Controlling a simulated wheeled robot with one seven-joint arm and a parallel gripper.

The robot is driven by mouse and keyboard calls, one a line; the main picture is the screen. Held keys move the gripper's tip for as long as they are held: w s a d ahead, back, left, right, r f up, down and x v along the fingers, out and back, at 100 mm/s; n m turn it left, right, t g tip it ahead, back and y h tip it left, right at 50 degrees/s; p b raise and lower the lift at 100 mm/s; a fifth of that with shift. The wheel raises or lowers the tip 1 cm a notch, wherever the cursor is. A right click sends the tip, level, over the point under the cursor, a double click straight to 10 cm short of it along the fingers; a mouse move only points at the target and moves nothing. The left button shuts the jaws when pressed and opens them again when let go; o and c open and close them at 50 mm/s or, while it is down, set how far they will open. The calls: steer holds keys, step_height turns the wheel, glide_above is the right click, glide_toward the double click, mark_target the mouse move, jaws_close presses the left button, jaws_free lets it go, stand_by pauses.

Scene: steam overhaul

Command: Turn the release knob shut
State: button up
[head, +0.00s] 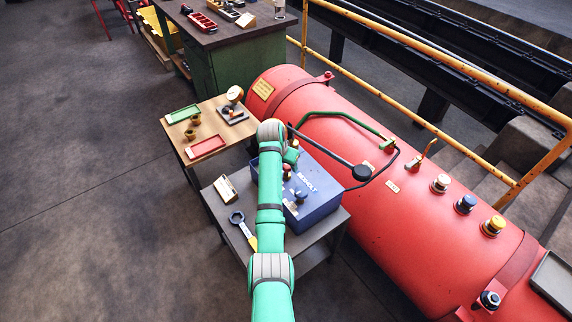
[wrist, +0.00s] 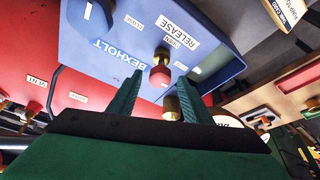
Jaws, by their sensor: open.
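The blue box (head: 315,205) marked BEXHOLT stands on a small grey table, beside the big red tank. In the wrist view, the box's blue face (wrist: 95,40) carries the labels RELEASE and OPEN. A red knob with a brass stem, the release knob (wrist: 160,74), sits beside these labels. My gripper (wrist: 160,79) is open, with its two green fingers to either side of the knob in the picture. I cannot tell whether they touch it. In the head view, my gripper (head: 291,156) is over the box's far side, and my arm partly hides the box.
A blue knob (head: 301,194) stands on the box's near part. A wrench (head: 243,230) and a small cream stand (head: 226,188) lie on the grey table. A black hose (head: 375,178) runs close to the box. A wooden table (head: 222,124) with trays stands beyond.

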steer(key=v, duration=1.1)
